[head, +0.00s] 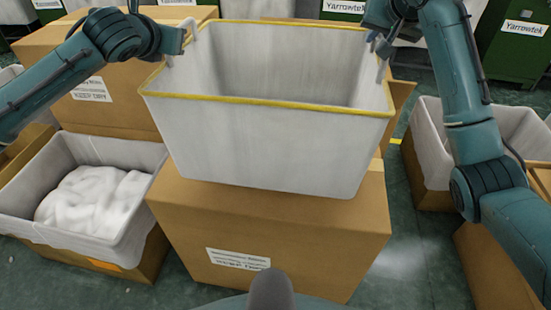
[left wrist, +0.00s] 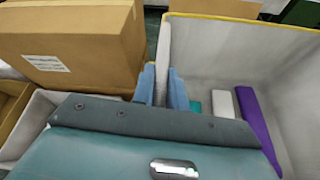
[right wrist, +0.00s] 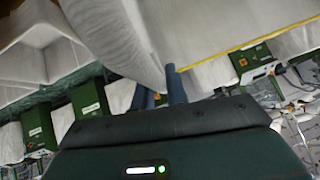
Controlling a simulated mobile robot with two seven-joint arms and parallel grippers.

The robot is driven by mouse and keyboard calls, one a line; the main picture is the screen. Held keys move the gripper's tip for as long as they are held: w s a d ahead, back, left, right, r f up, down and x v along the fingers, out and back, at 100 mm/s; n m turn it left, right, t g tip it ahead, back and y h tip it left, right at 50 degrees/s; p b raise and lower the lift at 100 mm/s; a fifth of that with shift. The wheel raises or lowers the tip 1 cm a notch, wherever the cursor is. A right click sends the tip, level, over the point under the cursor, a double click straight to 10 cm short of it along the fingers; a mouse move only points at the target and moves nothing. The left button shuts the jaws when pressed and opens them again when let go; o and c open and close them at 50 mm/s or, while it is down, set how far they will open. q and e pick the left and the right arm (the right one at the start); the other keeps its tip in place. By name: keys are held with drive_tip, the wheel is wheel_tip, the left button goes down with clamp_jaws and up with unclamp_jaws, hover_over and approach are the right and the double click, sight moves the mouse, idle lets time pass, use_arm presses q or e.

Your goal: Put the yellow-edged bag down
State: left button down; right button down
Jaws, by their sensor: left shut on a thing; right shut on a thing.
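The yellow-edged bag (head: 265,135) is a large, open, off-white bin-shaped bag with a yellow rim. It stands upright over a closed cardboard box (head: 270,225); I cannot tell whether its base touches the box. My left gripper (head: 178,52) is shut on its left wall, which shows between the fingers in the left wrist view (left wrist: 162,88). My right gripper (head: 381,58) is shut on its right side, seen also in the right wrist view (right wrist: 158,92). Inside the bag lie a teal piece (left wrist: 194,106), a white piece (left wrist: 222,103) and a purple piece (left wrist: 257,125).
A lined box with white fabric (head: 95,200) stands at the left. A large carton (head: 110,100) is behind it. Another lined box (head: 430,150) stands at the right. Green Yarrowtek machines (head: 510,50) are at the back. Bare floor (head: 405,260) shows right of the cardboard box.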

sight(173, 61)
drive_tip(key=shift+d, duration=0.1)
use_arm(q)
drive_tip(key=shift+f, duration=0.1)
use_arm(e)
drive_tip(key=shift+f, duration=0.1)
